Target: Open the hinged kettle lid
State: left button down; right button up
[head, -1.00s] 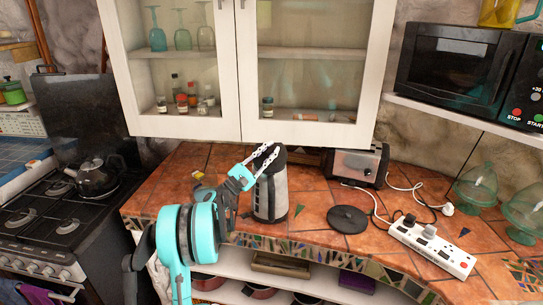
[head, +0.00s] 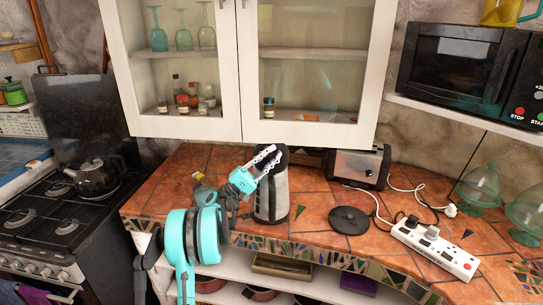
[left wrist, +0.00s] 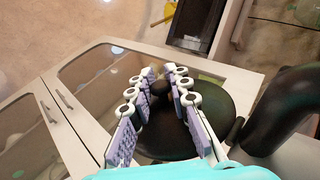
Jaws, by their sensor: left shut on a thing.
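A tall grey electric kettle (head: 270,200) with a dark top stands upright on the tiled counter. My left gripper (head: 276,152) is over its top, reaching in from the left. In the left wrist view the round dark lid (left wrist: 222,115) lies beneath my fingers. The fingertips (left wrist: 161,78) are shut on the lid's small dark knob (left wrist: 160,89), with a finger on each side. The black kettle handle (left wrist: 285,108) is at the right of that view. The fingers hide part of the lid, and I cannot tell whether it is tilted up. My right gripper is not in view.
A round black disc (head: 349,220) lies right of the kettle. A toaster (head: 358,166) stands behind it and a white power strip (head: 434,250) lies at the right. A white glass-door cabinet (head: 310,130) hangs close above. A black kettle (head: 98,178) sits on the stove.

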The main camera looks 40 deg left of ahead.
pick_arm(q)
jog(key=c, duration=1.4)
grip_release()
jog(key=shift+w+f, duration=0.1)
jog(key=v, duration=1.2)
jog(key=shift+a, duration=0.1)
